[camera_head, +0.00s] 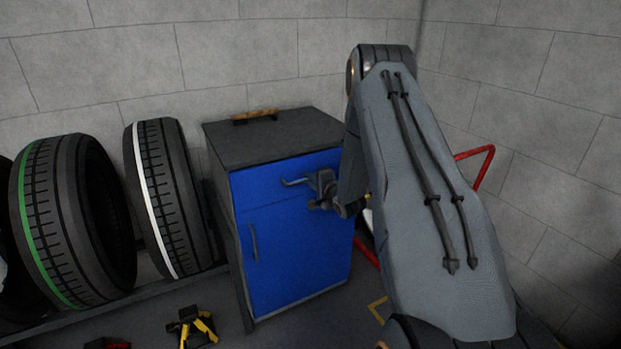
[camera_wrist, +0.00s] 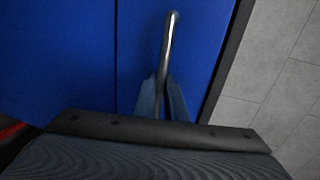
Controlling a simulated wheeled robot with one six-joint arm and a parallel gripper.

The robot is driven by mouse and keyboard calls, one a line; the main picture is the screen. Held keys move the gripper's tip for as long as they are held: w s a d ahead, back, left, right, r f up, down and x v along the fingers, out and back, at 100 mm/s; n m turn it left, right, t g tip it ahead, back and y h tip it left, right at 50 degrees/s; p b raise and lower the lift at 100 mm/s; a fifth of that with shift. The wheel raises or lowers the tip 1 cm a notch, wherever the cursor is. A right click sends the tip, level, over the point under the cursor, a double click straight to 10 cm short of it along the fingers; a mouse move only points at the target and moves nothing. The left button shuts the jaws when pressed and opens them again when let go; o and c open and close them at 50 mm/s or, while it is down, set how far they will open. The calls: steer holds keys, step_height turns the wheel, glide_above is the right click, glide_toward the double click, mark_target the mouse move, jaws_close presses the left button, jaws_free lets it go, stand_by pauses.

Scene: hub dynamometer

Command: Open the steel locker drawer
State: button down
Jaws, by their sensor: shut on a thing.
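The steel locker (camera_head: 285,240) is a dark-topped cabinet with a blue front, against the wall in the middle of the head view. Its drawer (camera_head: 265,186) is the upper blue panel, and it looks flush with the door below. The drawer's metal handle (camera_head: 294,182) sticks out from the front; it also shows in the wrist view (camera_wrist: 170,42). My gripper (camera_head: 318,190) is at the right part of this handle. In the wrist view its fingers (camera_wrist: 163,98) are shut on the handle's near end. My forearm hides the locker's upper right edge.
A brown-handled object (camera_head: 255,116) lies on the locker top (camera_head: 290,138). Large tyres (camera_head: 165,200) stand to the left. A yellow and black object (camera_head: 192,327) is on the floor in front. A red bar (camera_head: 478,160) is at the right wall.

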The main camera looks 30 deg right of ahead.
steer(key=f+p+v, duration=0.2)
steer(key=p+v, duration=0.1)
steer(key=v, duration=0.8)
steer(key=s+a+f+p+v, duration=0.1)
steer(key=p+v, duration=0.3)
steer(key=v, duration=0.8)
steer(key=shift+d+f, duration=0.25)
steer(key=shift+f, duration=0.65)
steer(key=c, duration=2.1)
jaws_free()
steer(key=shift+a, duration=0.1)
steer(key=b+v, duration=0.1)
steer(key=v, duration=0.6)
steer(key=shift+s+r, duration=0.1)
steer(key=shift+s, duration=0.25)
